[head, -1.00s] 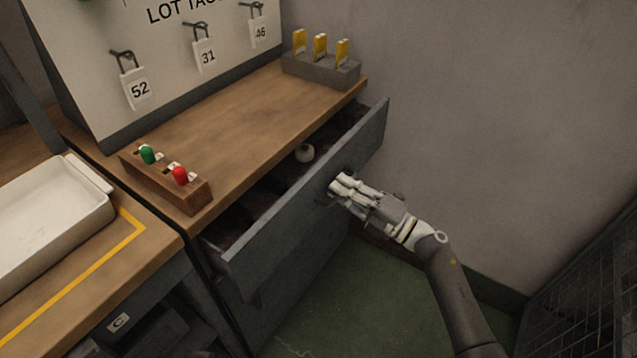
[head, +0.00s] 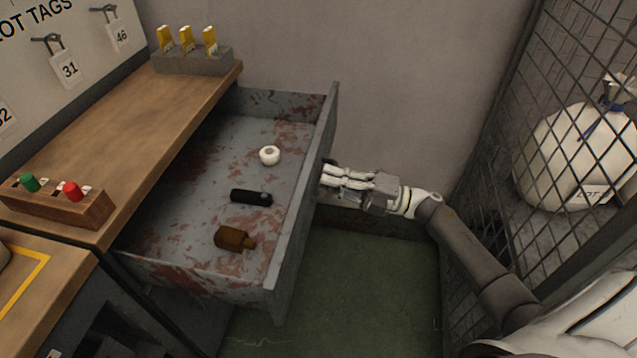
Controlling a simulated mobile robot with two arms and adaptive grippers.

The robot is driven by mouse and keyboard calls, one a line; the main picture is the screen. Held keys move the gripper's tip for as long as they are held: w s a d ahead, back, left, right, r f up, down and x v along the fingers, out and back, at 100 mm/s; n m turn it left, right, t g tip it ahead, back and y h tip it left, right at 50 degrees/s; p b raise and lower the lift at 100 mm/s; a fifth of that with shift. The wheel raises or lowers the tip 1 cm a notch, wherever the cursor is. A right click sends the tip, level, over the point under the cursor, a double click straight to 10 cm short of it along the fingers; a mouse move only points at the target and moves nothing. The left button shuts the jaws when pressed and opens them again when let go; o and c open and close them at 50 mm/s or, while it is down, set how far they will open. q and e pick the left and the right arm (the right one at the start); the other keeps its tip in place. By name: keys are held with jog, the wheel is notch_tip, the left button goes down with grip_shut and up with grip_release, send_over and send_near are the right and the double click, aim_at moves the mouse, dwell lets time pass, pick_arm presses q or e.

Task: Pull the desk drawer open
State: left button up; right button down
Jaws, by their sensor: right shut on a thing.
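The desk drawer (head: 210,150) stands far out from under the wooden desk top (head: 140,120). Its inside is grey with rusty patches. In it lie a white roll (head: 269,155), a black cylinder (head: 250,198) and a brown bottle (head: 233,238), all apart from each other. My right gripper (head: 328,178) is at the outer face of the drawer front (head: 303,200), shut on the drawer's handle, which is mostly hidden behind the fingers and the front panel. My left gripper is not in view.
On the desk are a wooden block with a green and a red knob (head: 60,203) and a grey holder with yellow tags (head: 193,60). A wire mesh cage (head: 520,90) with a white sack (head: 580,150) stands at the right. Green floor (head: 370,290) is clear below.

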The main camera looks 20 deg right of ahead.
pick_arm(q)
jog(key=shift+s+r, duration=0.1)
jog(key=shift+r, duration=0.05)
pick_arm(e)
jog(key=shift+s+d, duration=0.1)
jog(key=shift+d, duration=0.05)
jog(key=c, duration=1.5)
grip_release()
